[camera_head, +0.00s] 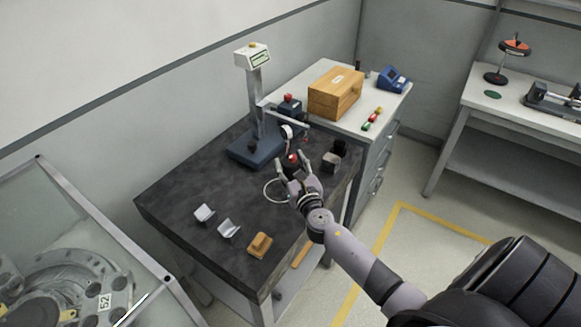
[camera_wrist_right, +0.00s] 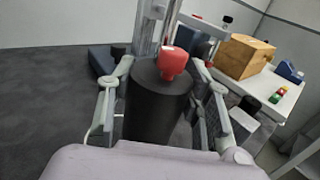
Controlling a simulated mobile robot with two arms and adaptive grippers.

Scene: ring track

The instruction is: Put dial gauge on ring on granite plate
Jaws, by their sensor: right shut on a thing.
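My right gripper (camera_head: 291,168) is shut on a black cylinder with a red knob (camera_wrist_right: 158,100), apparently the base of the dial gauge. A small white dial (camera_head: 287,131) shows just above it in the head view; I cannot tell how it joins the cylinder. In the right wrist view the fingers (camera_wrist_right: 160,100) lie on both sides of the cylinder, which looks upright. The thin white ring (camera_head: 265,194) is marked on the dark granite plate (camera_head: 180,190), just left of and below the gripper. The gap under the cylinder is hidden. My left gripper is out of view.
A tall measuring stand (camera_head: 255,95) on a blue base stands behind the gripper. Small dark and grey blocks (camera_head: 331,161) are right of it. Two metal V-shaped blocks (camera_head: 229,228) and a wooden block (camera_head: 260,244) lie near the front. The plate's left part is clear.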

